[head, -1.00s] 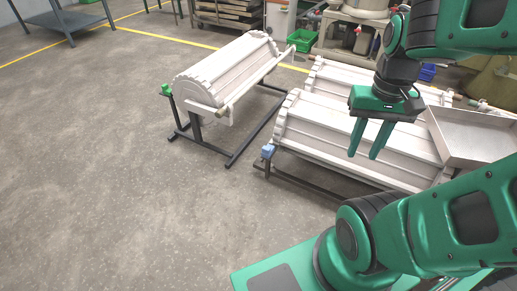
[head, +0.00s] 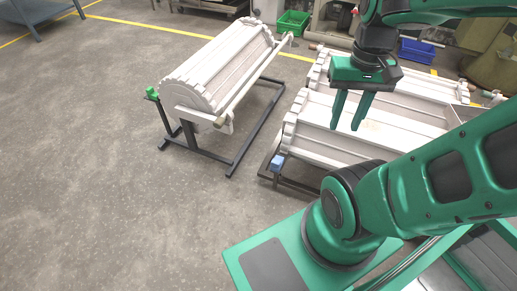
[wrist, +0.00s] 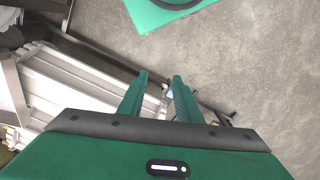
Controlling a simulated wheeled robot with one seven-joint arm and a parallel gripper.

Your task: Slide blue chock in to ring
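The blue chock (head: 278,161) is a small block at the near left corner of the low frame under the front right barrel (head: 345,139). A bluish patch between my fingers in the wrist view (wrist: 168,92) may be the same chock. My gripper (head: 346,126) is open and empty, fingers pointing down, above the front right barrel and up and right of the chock in the head view. Its fingers also show apart in the wrist view (wrist: 160,76). The toothed end ring (head: 288,128) of this barrel stands just above the chock. I cannot tell which ring the task means.
Another barrel (head: 218,68) sits on a dark stand at the left, with a small green block (head: 152,92) at its corner. A green crate (head: 293,22) and a blue crate (head: 416,51) stand behind. The floor at the left is clear.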

